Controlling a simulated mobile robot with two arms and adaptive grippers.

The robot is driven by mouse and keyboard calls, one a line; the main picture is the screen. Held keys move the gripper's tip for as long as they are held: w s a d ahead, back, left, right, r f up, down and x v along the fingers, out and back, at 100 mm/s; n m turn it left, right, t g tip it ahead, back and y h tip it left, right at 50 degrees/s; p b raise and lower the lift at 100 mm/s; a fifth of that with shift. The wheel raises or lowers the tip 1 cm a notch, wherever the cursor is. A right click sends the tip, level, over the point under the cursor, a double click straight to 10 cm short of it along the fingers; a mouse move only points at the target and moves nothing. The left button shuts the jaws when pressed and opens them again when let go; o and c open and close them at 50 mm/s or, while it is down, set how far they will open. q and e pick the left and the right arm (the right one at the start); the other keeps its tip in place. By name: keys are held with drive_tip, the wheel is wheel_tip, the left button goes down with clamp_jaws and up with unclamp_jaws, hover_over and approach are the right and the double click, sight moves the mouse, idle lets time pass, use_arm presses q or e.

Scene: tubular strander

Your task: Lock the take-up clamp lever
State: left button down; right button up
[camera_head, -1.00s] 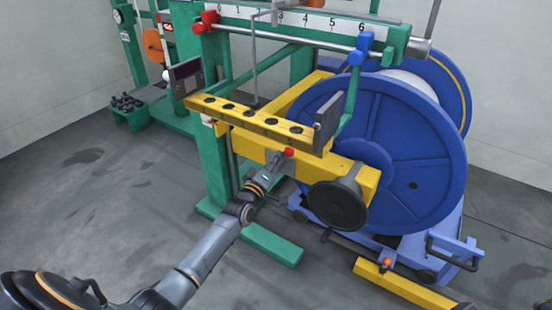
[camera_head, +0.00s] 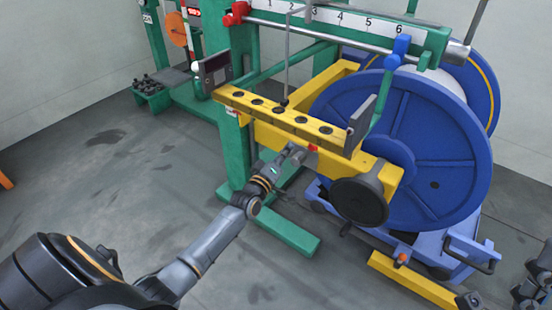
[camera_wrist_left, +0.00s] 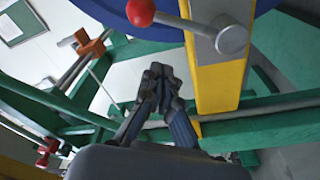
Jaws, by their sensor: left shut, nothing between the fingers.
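The take-up clamp lever is on the yellow beam (camera_head: 262,130). Its red ball knob (camera_head: 312,148) shows at the beam's lower edge in the head view. In the left wrist view the red knob (camera_wrist_left: 140,12) is at the top, on a metal rod running right to a round grey hub (camera_wrist_left: 232,38) on the yellow beam. My left gripper (camera_head: 298,153) is just left of the knob. In the wrist view its fingers (camera_wrist_left: 160,72) are shut and empty, below and apart from the knob. Dark parts of my right gripper (camera_head: 530,288) show at the lower right; its fingers are unclear.
A large blue reel (camera_head: 435,150) stands right of the beam, with a round black handwheel (camera_head: 358,203) in front. A green frame (camera_head: 232,150) and its foot (camera_head: 290,238) are close to my left arm. A numbered scale (camera_head: 345,20) runs above. Floor at left is clear.

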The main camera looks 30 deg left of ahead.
use_arm(q)
drive_tip(key=shift+s+f+p, duration=0.2)
drive_tip(key=shift+s+p, duration=0.6)
drive_tip(key=shift+s, duration=2)
use_arm(e)
drive_tip(key=w+a+f+g+h, duration=0.1)
drive_tip(key=w+f+g+h, duration=0.1)
drive_tip(key=w+f+g, duration=0.2)
drive_tip(key=shift+w+a+f+g, duration=0.2)
drive_tip(key=shift+w+g, duration=0.3)
drive_tip(key=shift+w, duration=1.05)
drive_tip(key=shift+w, duration=0.1)
